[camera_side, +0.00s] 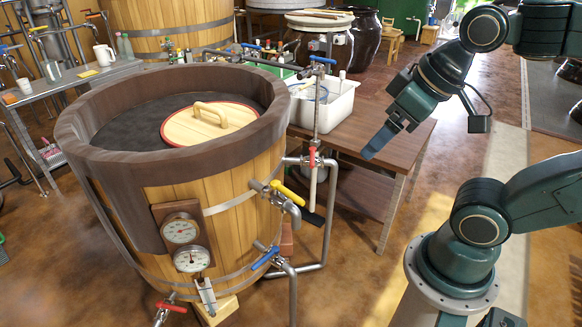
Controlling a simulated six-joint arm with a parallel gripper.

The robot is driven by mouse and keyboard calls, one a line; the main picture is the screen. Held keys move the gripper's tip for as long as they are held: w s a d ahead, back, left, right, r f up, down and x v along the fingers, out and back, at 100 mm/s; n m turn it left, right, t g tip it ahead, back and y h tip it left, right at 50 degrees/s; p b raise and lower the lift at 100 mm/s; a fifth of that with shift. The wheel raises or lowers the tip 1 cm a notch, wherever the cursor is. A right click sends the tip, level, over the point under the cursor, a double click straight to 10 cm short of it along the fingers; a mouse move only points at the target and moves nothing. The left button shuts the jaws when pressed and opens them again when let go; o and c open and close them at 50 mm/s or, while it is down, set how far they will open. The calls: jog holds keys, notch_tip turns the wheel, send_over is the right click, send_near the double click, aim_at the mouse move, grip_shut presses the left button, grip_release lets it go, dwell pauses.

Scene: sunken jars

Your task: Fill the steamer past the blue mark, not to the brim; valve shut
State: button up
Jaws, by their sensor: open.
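The steamer (240,205) is a large wooden tub with a thick dark rim at left centre. A round wooden lid (207,124) with a red edge and a handle lies inside its mouth, on a dark surface. I cannot make out a blue mark or a water level. A standing pipe at its right carries a blue-handled valve (322,60) at the top and a red-handled valve (312,157) lower down. A yellow-handled valve (285,189) and a lower blue-handled valve (265,257) are on the tub's side. My gripper (372,145) is open and empty, right of the pipe, apart from it.
Two round gauges (181,230) are on the tub's front. A red-handled valve (171,306) is at its foot. A wooden table (392,125) behind the pipe bears a white basin (340,105). A metal side table (60,82) stands at left.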

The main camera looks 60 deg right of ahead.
jog(key=shift+w, duration=0.35)
jog(key=c, duration=0.7)
jog(key=w+n, duration=0.1)
jog(key=w, duration=0.1)
jog(key=w+n, duration=0.1)
jog(key=w, duration=0.2)
jog(key=w+n, duration=0.1)
jog(key=w, duration=0.2)
jog(key=shift+a+f+g, duration=0.1)
jog(key=shift+f+g, duration=0.15)
jog(key=shift+g, duration=0.15)
jog(key=shift+c, duration=0.4)
jog(key=n+g, duration=0.3)
jog(key=n, duration=1)
send_over(257, 264)
jog(key=s+d, duration=0.1)
jog(key=s, duration=0.1)
notch_tip(257, 264, down, 52)
jog(key=shift+d+r, duration=0.15)
